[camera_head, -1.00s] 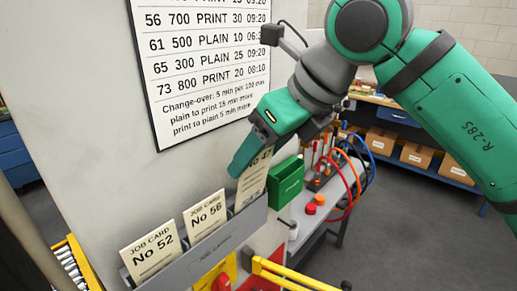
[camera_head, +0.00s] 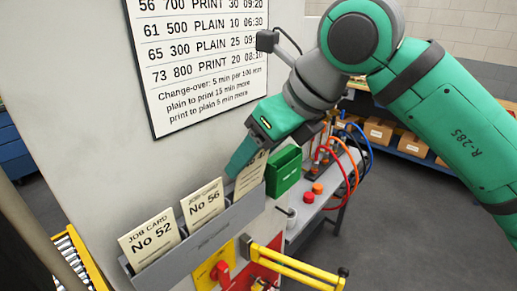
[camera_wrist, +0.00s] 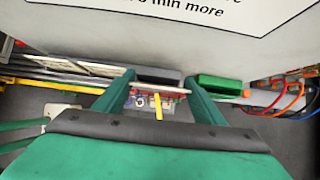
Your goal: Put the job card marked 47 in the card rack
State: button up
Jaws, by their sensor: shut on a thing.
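The grey card rack (camera_head: 205,243) is fixed to the pale panel. Job card No 52 (camera_head: 149,238) stands in its left part and job card No 56 (camera_head: 203,204) in its middle. My gripper (camera_head: 240,163) is at the rack's right end, shut on a cream job card (camera_head: 251,174). That card's number is mostly covered by the gripper, and its lower part is hidden behind the rack's front wall. In the wrist view the held card (camera_wrist: 172,91) shows edge-on between my fingers, over the rack's right end (camera_wrist: 158,75).
A green box (camera_head: 284,171) is close to the right of the rack's end. A schedule board (camera_head: 205,65) hangs above. A yellow bar (camera_head: 295,269) and a red handle (camera_head: 221,274) are below. Red, orange and blue hoses (camera_head: 345,165) lie to the right.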

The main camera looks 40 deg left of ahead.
jog(key=o, duration=1.4)
jog(key=shift+d, duration=0.1)
jog(key=v, duration=1)
jog(key=shift+s+d+r, duration=0.1)
jog(key=shift+d+r, duration=0.15)
jog(key=shift+r, duration=0.05)
